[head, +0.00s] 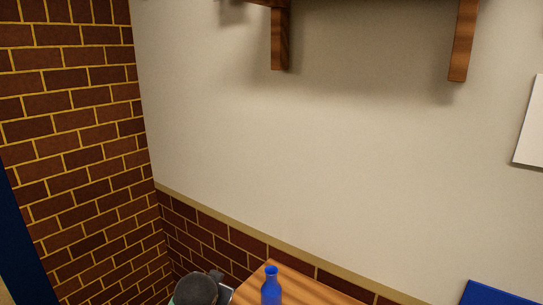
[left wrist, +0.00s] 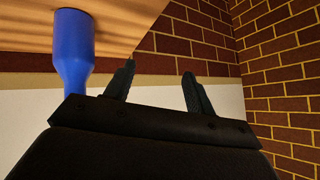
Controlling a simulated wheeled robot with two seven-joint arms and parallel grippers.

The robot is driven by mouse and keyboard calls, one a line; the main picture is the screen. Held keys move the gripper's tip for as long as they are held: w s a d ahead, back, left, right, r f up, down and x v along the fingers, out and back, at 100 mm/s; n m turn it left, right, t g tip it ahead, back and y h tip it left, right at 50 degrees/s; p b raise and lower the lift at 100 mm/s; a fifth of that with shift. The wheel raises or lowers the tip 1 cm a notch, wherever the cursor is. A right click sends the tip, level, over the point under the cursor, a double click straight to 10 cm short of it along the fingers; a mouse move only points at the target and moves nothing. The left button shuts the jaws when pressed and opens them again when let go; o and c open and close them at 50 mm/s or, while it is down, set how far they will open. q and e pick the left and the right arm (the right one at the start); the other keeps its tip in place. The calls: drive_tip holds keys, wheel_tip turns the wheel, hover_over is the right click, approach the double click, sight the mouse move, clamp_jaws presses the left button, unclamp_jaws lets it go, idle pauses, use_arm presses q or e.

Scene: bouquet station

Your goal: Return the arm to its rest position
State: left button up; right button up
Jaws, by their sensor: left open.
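A blue bottle-shaped vase (head: 271,287) stands upright on the wooden table at the bottom of the head view. In the left wrist view, which is turned over, the blue vase (left wrist: 73,50) shows at the upper left, its base on the table. My left gripper (left wrist: 158,82) is open, with nothing between its two dark fingers. It is beside the vase and apart from it. In the head view, a dark rounded part at the bottom edge, left of the vase, looks like my left arm. My right gripper is not in view.
The wooden table (head: 310,292) reaches a corner by the brick wall (head: 75,140). A cream wall (head: 320,150) is behind it. Wooden shelf brackets (head: 281,38) hang high up. A blue panel (head: 495,293) is at the lower right. The table around the vase looks bare.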

use_arm(q)
drive_tip(key=s+f+n+g, duration=0.1)
drive_tip(key=s+f+g, duration=0.3)
drive_tip(key=s+f, duration=1.1)
drive_tip(key=s+a+f+n+g, duration=0.1)
drive_tip(key=s+f+g, duration=0.3)
drive_tip(key=s+f, duration=1.1)
drive_tip(key=s, duration=0.5)
drive_tip(key=shift+s+n+h, duration=0.3)
drive_tip(key=shift+s+h, duration=0.05)
drive_tip(key=shift+h, duration=0.05)
